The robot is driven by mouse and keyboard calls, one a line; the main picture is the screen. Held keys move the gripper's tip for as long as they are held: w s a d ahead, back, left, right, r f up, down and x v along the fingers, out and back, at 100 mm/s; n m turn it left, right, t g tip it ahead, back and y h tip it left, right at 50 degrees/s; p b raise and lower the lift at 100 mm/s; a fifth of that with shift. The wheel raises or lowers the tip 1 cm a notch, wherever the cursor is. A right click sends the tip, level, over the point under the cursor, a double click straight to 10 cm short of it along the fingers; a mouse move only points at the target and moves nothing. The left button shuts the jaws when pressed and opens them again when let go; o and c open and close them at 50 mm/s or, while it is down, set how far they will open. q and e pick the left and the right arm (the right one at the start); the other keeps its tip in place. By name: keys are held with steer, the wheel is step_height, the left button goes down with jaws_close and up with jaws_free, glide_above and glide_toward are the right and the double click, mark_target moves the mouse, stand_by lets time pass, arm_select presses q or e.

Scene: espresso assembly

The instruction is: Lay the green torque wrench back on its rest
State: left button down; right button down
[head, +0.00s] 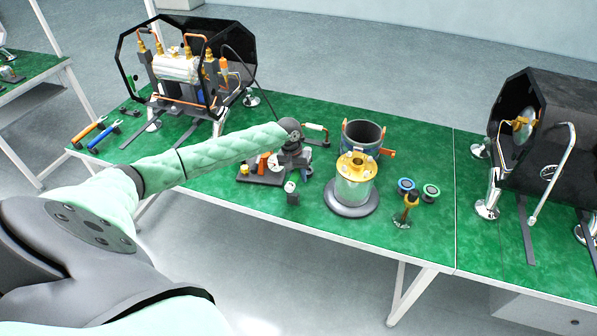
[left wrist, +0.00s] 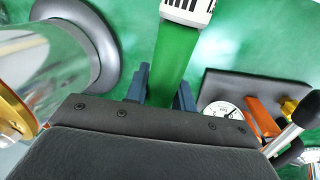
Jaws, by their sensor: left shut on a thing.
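My left gripper (left wrist: 160,88) has its blue fingers on both sides of a bright green bar, the green torque wrench (left wrist: 169,62), and is shut on it. A white end with black markings (left wrist: 188,10) shows at the top of the left wrist view. In the head view my left arm reaches over the middle of the green table, and its end hides the fingers and most of what they hold. I cannot make out the wrench's rest for certain. An orange wrench (head: 88,132) and a blue wrench (head: 105,138) lie at the table's left end. My right gripper is not in view.
A metal cylinder with a brass top (head: 354,185) stands on a grey round base (head: 350,207). A dark plate with fittings (left wrist: 262,88) is on the opposite side of the gripper. Machine frames stand at back left (head: 150,60) and right (head: 560,110). Small tampers (head: 431,190) lie right.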

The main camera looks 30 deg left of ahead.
arm_select(q)
step_height(320, 180, down, 2)
steer(key=shift+f, duration=0.1)
steer(key=shift+f+b, duration=0.3)
steer(key=shift+f, duration=0.6)
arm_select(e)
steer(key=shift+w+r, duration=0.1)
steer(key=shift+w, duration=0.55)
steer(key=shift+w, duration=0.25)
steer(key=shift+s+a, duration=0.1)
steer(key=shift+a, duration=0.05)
arm_select(q)
steer(key=shift+p, duration=0.35)
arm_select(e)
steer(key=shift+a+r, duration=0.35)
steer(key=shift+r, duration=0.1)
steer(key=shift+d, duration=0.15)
